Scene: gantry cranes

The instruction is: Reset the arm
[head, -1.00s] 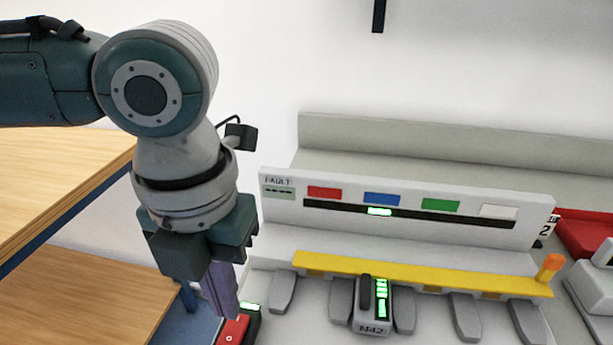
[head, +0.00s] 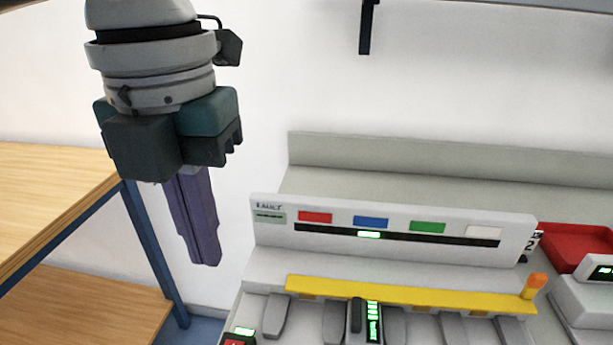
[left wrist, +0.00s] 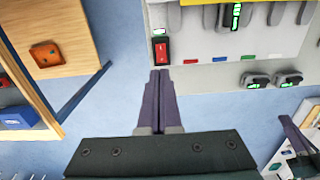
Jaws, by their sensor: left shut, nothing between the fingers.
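My left gripper (head: 205,262) hangs fingers down in the head view, left of the grey control console (head: 330,258) and above its level. Its purple fingers are shut together with nothing between them. The left wrist view also shows the shut fingers (left wrist: 159,72), pointing toward the console's edge near a red switch (left wrist: 162,48). That red switch shows only in part at the bottom of the head view (head: 234,342). My right gripper is not identifiable in the head view.
The console has a yellow bar (head: 400,291) with an orange knob (head: 535,285) and several grey levers below. A wooden shelf unit (head: 60,190) stands at left. A red tray (head: 575,247) lies at right. In the left wrist view, an orange item (left wrist: 46,55) rests on wood.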

